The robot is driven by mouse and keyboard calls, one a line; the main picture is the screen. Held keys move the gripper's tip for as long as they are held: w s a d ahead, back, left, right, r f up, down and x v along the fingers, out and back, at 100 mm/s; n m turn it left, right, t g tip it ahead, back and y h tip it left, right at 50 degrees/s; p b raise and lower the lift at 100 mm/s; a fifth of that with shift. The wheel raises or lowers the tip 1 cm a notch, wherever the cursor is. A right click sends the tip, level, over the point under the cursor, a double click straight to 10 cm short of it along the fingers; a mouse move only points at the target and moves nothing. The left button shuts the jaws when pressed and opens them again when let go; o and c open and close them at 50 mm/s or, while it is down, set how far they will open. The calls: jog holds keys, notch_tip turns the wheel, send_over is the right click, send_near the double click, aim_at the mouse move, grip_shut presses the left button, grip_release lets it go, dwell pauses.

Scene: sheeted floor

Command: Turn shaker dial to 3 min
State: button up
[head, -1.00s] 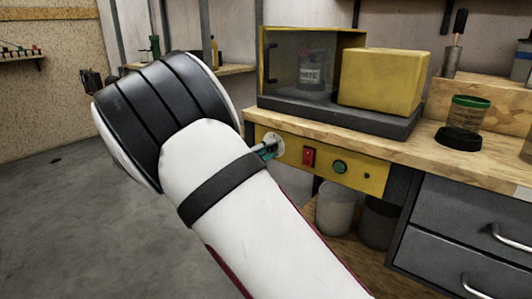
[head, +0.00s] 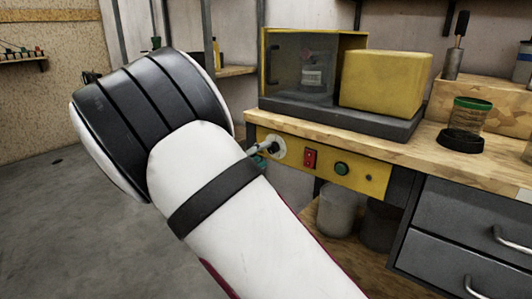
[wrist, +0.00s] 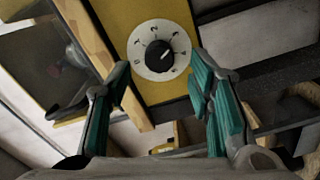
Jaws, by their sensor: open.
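The shaker dial (wrist: 157,57) is a black knob on a round white numbered plate, on a yellow panel. Its white pointer mark faces the upper right, near the 3; the exact reading is hard to tell. In the head view the dial (head: 272,147) sits at the panel's left end, below the worktop. My gripper (wrist: 160,72) is open and empty, its teal fingers either side of the dial in the wrist picture and apart from the knob. In the head view my arm hides most of the gripper. The shaker (head: 309,77) has a dark window with a jar (head: 312,76) behind it.
A red switch (head: 310,158) and a green button (head: 341,168) sit right of the dial on the yellow panel (head: 370,180). The wooden worktop (head: 425,150) overhangs the panel. Grey drawers (head: 470,220) stand at right. Open floor (head: 40,220) lies left.

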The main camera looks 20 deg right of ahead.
jog(key=v, duration=0.8)
jog(key=shift+a, duration=0.2)
jog(key=shift+s, duration=0.15)
